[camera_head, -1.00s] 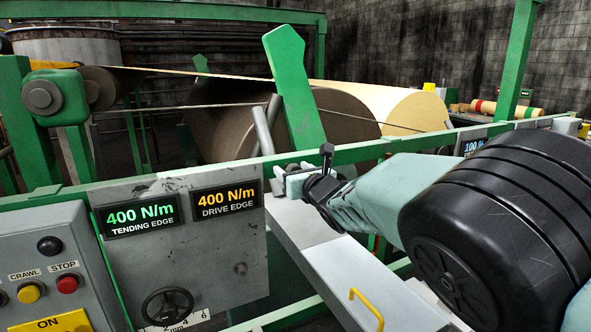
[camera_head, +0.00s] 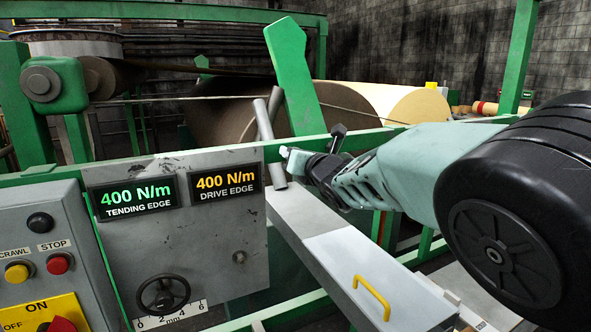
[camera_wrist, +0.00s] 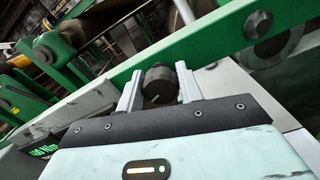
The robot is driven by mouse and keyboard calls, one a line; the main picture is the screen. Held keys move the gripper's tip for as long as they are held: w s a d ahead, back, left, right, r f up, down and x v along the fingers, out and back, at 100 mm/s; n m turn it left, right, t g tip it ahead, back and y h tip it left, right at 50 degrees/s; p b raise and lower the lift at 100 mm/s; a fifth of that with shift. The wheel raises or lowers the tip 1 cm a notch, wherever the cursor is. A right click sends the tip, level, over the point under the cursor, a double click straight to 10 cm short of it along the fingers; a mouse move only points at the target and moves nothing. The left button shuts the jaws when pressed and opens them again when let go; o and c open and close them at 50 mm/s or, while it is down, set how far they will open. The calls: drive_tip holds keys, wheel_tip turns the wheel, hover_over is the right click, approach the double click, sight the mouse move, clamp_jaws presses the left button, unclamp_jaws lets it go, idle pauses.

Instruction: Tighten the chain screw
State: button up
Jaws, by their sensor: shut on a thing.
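In the wrist view, my gripper (camera_wrist: 160,88) has its two pale fingers on either side of a dark round knob (camera_wrist: 160,84) with a light line on its end face. This looks like the chain screw, but its shaft and any chain are hidden. The fingers are closed against its sides. In the head view, my gripper (camera_head: 285,156) is at the green rail, beside the lower part of a grey rod (camera_head: 272,150). The knob cannot be made out in that view.
A grey panel has displays for tending edge (camera_head: 136,196) and drive edge (camera_head: 226,182), both 400 N/m, and a handwheel (camera_head: 163,295) over a mm scale. A control box (camera_head: 40,255) stands left. A green rail (camera_head: 215,158) crosses the front. A yellow handle (camera_head: 372,298) sits below my arm.

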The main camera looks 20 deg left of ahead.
drive_tip(key=m+b, duration=0.3)
drive_tip(key=b, duration=0.1)
drive_tip(key=m+b, duration=0.2)
drive_tip(key=shift+w+d+f+m, duration=0.1)
drive_tip(key=shift+f+m, duration=0.2)
drive_tip(key=m+b, duration=0.3)
drive_tip(key=m, duration=0.2)
drive_tip(key=shift+b, duration=0.4)
drive_tip(key=m+b, duration=0.2)
drive_tip(key=m, duration=0.4)
drive_tip(key=m+b, duration=0.1)
drive_tip(key=m, duration=0.5)
drive_tip(key=shift+f+b, duration=0.15)
drive_tip(key=shift+b, duration=0.15)
drive_tip(key=m+b, duration=0.1)
drive_tip(key=m, duration=0.4)
drive_tip(key=shift+f+m, duration=0.1)
drive_tip(key=shift+m, duration=0.2)
drive_tip(key=m, duration=0.6)
drive_tip(key=shift+b, duration=0.4)
drive_tip(key=m, duration=0.5)
drive_tip(key=shift+s+a+m, duration=0.2)
drive_tip(key=shift+m, duration=0.2)
drive_tip(key=m, duration=0.5)
drive_tip(key=shift+s+a, duration=0.1)
drive_tip(key=shift+m, duration=0.4)
